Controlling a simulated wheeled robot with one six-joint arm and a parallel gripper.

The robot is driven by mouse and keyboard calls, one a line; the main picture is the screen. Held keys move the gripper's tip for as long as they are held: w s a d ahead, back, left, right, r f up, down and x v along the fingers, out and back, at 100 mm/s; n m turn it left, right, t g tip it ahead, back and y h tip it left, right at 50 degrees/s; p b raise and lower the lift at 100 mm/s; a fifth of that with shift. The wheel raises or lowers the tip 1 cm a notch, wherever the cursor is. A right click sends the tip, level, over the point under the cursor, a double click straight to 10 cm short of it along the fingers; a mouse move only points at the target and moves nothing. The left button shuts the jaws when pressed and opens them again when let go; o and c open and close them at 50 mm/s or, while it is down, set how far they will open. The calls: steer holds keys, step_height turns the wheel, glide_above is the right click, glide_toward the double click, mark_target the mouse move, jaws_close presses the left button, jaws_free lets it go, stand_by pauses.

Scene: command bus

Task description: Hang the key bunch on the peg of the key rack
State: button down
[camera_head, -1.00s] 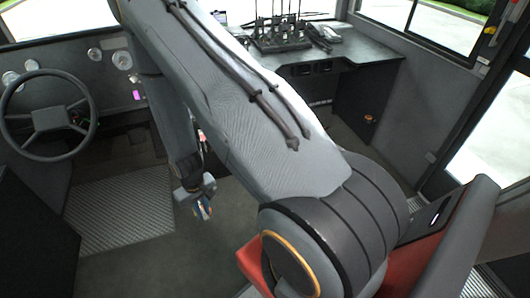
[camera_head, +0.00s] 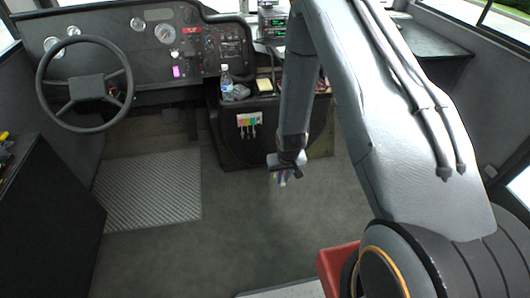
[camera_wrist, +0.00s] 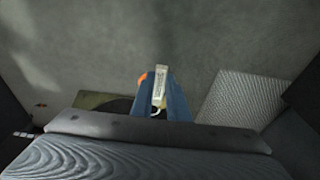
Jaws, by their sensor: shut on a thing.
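The key bunch (camera_head: 283,180) hangs at the end of my arm in the head view, small and low above the floor. In the wrist view it shows as a pale metal piece (camera_wrist: 160,84) with blue and orange beside it; its single keys cannot be told apart. My gripper (camera_head: 284,169) is shut on it. The key rack (camera_head: 249,119) is a small pale panel with coloured labels on the front of the dark console, left of and beyond my gripper. Several keys seem to hang below its labels. Its free peg is too small to make out.
The dark console (camera_head: 225,150) carries a bottle (camera_head: 226,82) and a yellow pad (camera_head: 264,85). A steering wheel (camera_head: 85,88) stands at left, with a ribbed floor plate (camera_head: 150,188) below. A red seat (camera_head: 335,262) is near at front. The floor between is clear.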

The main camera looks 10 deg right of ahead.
steer(key=w+f+t+b, duration=0.5)
steer(key=w+f+b, duration=0.1)
steer(key=w+b, duration=0.6)
steer(key=w+f+t+b, duration=0.5)
steer(key=w+f+b, duration=0.2)
steer(key=w+b, duration=0.6)
steer(key=w+f+t+b, duration=0.5)
steer(key=w+b, duration=0.7)
steer(key=b, duration=0.5)
steer(key=shift+w+f+t, duration=0.25)
steer(key=shift+f+t, duration=0.15)
steer(key=shift+f, duration=0.4)
steer(key=shift+w+d+b, duration=0.1)
steer(key=shift+b, duration=0.25)
steer(key=shift+w+b, duration=1.4)
steer(key=shift+w, duration=0.65)
steer(key=shift+w+f, duration=0.15)
steer(key=shift+w, duration=0.4)
steer(key=shift+w+b, duration=0.35)
steer(key=shift+w, duration=0.75)
steer(key=shift+f, duration=0.2)
